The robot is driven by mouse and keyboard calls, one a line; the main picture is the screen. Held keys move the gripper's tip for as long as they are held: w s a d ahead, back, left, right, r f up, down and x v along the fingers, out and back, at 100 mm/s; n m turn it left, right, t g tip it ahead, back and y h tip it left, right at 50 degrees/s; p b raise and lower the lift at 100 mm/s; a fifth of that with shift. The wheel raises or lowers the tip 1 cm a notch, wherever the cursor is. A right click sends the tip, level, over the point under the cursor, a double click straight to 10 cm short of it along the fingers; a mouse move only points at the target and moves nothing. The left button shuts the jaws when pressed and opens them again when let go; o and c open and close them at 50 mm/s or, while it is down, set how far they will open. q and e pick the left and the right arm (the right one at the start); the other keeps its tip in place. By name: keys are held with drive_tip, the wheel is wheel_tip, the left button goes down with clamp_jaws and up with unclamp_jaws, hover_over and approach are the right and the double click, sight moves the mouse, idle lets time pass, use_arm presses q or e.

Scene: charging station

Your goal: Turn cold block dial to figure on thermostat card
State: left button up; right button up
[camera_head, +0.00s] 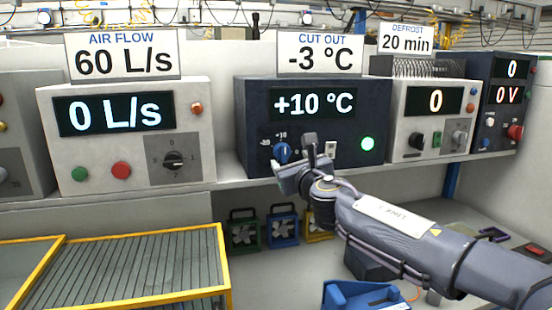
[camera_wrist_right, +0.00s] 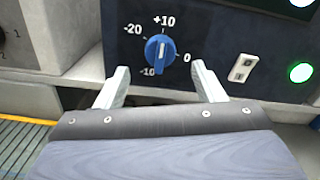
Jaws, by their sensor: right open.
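The dark thermostat block (camera_head: 320,170) on the shelf shows +10 °C on its display (camera_head: 315,105). The card (camera_head: 320,55) above it reads CUT OUT -3 °C. Its blue dial (camera_head: 282,152) sits low on the left of the panel. In the right wrist view the dial (camera_wrist_right: 160,49) has marks -20, +10, 0 and -10 around it, and its grip stands nearly upright. My right gripper (camera_head: 305,155) is open and empty in front of the panel. In its wrist view the fingers (camera_wrist_right: 160,85) are spread on either side below the dial, apart from it. My left gripper is out of view.
A green lit button (camera_head: 368,143) and a white switch (camera_head: 330,149) sit right of the dial. An air flow box (camera_head: 130,140) stands to the left, a defrost box (camera_head: 430,120) to the right. Small fans (camera_head: 283,228) and a yellow-edged rack (camera_head: 130,275) are below.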

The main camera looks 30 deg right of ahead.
sight(285, 155)
drive_tip(key=x, duration=0.4)
drive_tip(key=shift+w+f+b, duration=0.15)
drive_tip(key=shift+w+b, duration=0.05)
drive_tip(key=shift+b, duration=0.2)
drive_tip(key=shift+w+d, duration=0.2)
drive_tip(key=shift+w, duration=0.5)
drive_tip(key=c, duration=1)
